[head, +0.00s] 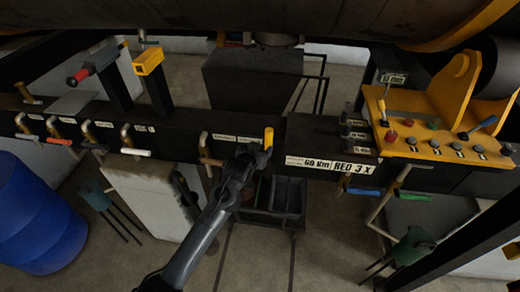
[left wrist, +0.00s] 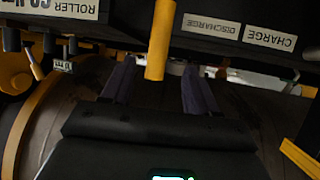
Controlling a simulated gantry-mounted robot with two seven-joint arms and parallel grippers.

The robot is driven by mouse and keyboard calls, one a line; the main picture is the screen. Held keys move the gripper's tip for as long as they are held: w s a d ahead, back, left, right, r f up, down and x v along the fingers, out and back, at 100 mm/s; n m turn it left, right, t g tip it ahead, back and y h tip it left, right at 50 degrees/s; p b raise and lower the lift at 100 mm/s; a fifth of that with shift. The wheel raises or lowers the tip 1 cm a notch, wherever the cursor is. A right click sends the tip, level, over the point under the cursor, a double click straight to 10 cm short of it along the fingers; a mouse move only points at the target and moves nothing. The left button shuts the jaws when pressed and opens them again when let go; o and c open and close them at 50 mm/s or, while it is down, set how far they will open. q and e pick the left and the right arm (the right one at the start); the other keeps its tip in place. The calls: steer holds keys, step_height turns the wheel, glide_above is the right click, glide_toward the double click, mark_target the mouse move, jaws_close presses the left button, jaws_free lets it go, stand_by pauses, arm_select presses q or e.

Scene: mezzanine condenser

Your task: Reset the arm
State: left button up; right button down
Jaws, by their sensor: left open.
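My left gripper (head: 262,150) is at the end of my dark arm, which reaches up from the bottom of the head view to the front of the dark beam. It is open, close to a yellow handle (head: 268,138). In the left wrist view the yellow handle (left wrist: 160,40) hangs down from the top, in line with the gap between my two spread fingers (left wrist: 156,88). I cannot tell whether a finger touches it. My right gripper is in neither view.
The dark beam (head: 180,133) carries several levers with coloured grips. A yellow control panel (head: 440,140) with knobs and levers stands at right. A blue barrel (head: 38,215) and green stools (head: 97,196) stand below. The floor beside my arm (head: 255,260) is clear.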

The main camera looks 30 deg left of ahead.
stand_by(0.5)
arm_select(q)
steer(key=s+f+g+p, duration=0.3)
steer(key=s+f, duration=0.6)
steer(key=f, duration=0.2)
steer(key=s+d+f+m+g+h+p, duration=0.1)
steer(key=s+d+f+p, duration=0.15)
steer(key=s, duration=0.55)
steer(key=s+d+f+m+g+p, duration=0.1)
steer(key=s+d, duration=0.2)
steer(key=s, duration=0.6)
steer(key=s+d+r+m+g, duration=0.1)
steer(key=s+d+r+g, duration=0.1)
steer(key=s+r, duration=0.4)
steer(key=s+d+r+g+h+p, duration=0.1)
steer(key=s+d+r, duration=0.1)
steer(key=s+r, duration=0.3)
steer(key=s, duration=0.4)
steer(key=shift+s+d+r+m+g, duration=0.25)
steer(key=shift+r+m+g, duration=0.1)
steer(key=shift+m+g, duration=0.05)
